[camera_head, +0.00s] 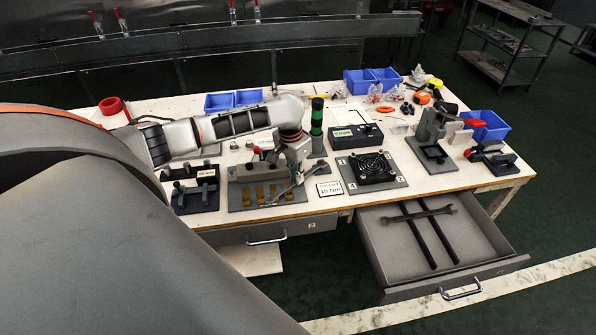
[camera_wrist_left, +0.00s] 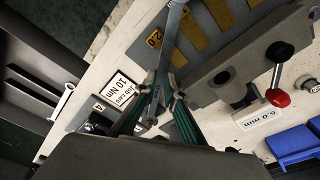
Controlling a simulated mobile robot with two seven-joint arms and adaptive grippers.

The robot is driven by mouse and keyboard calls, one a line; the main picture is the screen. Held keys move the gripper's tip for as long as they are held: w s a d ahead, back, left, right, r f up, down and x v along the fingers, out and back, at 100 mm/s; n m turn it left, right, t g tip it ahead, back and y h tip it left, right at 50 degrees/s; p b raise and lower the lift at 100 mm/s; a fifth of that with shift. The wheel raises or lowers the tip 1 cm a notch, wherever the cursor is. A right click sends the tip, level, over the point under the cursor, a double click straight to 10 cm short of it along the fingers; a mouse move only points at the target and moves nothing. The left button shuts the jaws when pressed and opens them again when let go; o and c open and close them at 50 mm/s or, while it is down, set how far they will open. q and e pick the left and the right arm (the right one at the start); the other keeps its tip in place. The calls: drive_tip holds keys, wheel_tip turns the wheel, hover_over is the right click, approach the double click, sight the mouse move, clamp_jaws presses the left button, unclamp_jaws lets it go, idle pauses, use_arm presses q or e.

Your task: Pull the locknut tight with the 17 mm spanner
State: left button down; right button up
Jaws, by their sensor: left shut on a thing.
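My left gripper (camera_head: 299,170) is shut on a grey spanner (camera_head: 284,193) above the right end of the plate with brass-coloured strips (camera_head: 238,200). In the left wrist view, the fingers (camera_wrist_left: 156,112) close around the spanner's shank (camera_wrist_left: 173,38), which runs up past the plate's edge. No locknut can be made out. A second spanner (camera_head: 421,215) lies in the open drawer. My right gripper is not in view.
A job card reading 10 Nm (camera_wrist_left: 122,89) lies beside the gripper. The open drawer (camera_head: 380,244) juts out at the front right. A fan plate (camera_head: 397,183), a clamp fixture (camera_head: 206,200) and a green-topped post (camera_head: 316,120) stand close by. Blue bins (camera_head: 372,80) stand at the back.

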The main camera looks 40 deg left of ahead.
use_arm(q)
drive_tip(key=shift+s, duration=0.1)
idle(0.3)
drive_tip(key=shift+s+d, duration=0.2)
drive_tip(key=shift+s, duration=1.65)
wheel_tip(320, 180, up, 6)
